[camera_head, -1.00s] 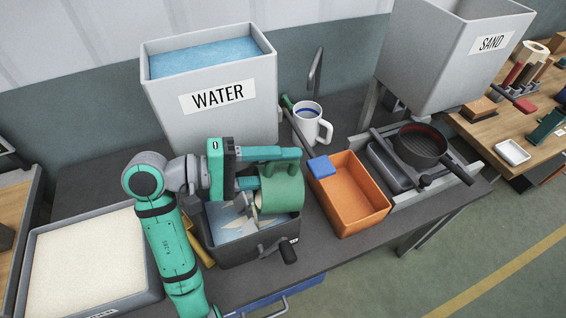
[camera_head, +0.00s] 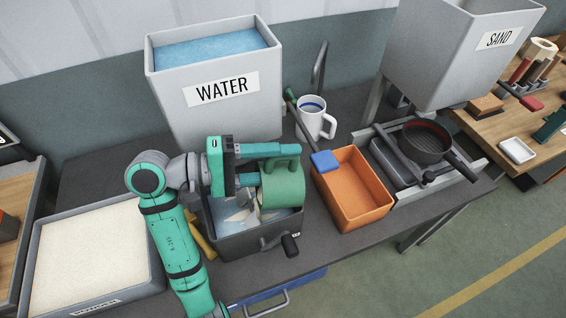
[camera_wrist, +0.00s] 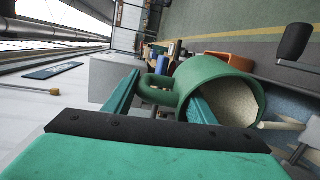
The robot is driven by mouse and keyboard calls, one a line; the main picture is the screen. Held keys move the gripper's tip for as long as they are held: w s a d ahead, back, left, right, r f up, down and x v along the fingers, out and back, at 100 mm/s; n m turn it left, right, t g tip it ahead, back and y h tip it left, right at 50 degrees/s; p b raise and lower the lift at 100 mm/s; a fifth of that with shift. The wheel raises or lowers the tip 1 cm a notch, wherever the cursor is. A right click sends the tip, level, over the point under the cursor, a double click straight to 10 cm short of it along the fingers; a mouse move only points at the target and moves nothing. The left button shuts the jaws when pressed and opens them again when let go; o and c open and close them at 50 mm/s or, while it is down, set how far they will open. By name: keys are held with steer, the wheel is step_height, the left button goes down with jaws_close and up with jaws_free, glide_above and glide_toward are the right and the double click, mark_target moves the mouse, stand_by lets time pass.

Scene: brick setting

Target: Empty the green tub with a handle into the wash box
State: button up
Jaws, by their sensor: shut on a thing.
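My gripper (camera_head: 277,162) is shut on the handle of the green tub (camera_head: 284,188). The tub lies tipped on its side above the right part of a dark grey box (camera_head: 262,243), which seems to be the wash box. That box holds bluish water and pale pieces I cannot identify. In the wrist view the fingers (camera_wrist: 163,92) are on either side of the handle, and the tub (camera_wrist: 210,75) has its mouth towards the lower right. Pale, grainy-looking stuff shows inside it. My gripper hides part of the box.
The WATER tank (camera_head: 215,110) rises behind, beside a white mug (camera_head: 315,118). A tray of pale grains (camera_head: 92,255) is left. A dark pan (camera_head: 427,142) stands right.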

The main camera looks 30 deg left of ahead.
steer(key=shift+t+h, duration=0.5)
steer(key=shift+h, duration=0.1)
steer(key=shift+s+a+r, duration=0.2)
steer(key=shift+r, duration=0.8)
steer(key=shift+s+a+r, duration=0.15)
steer(key=shift+a+r, duration=0.1)
steer(key=shift+r, duration=0.75)
steer(key=shift+s+a+r, duration=0.2)
steer(key=shift+r, duration=0.8)
steer(key=shift+s+a+r+t+h, duration=0.15)
steer(key=shift+s+a+t+h, duration=0.35)
steer(key=shift+a, duration=0.1)
steer(key=shift+s+a, duration=0.1)
steer(key=shift+s+a+r+t+h, duration=0.15)
steer(key=shift+s+a+t+h, duration=0.25)
steer(key=shift+a+t+h, duration=0.15)
steer(key=shift+s+a+h, duration=0.2)
steer(key=shift+h, duration=0.05)
steer(key=shift+s+a+r+t, duration=0.2)
steer(key=shift+t, duration=0.05)
steer(key=shift+s+a+r+h, duration=0.15)
steer(key=shift+a+h, duration=0.05)
steer(key=shift+h, duration=0.2)
steer(key=shift+s+a+r, duration=0.2)
steer(key=shift+s+a+r+t+h, duration=0.2)
steer(key=shift+t+h, duration=0.1)
steer(key=shift+t, duration=0.1)
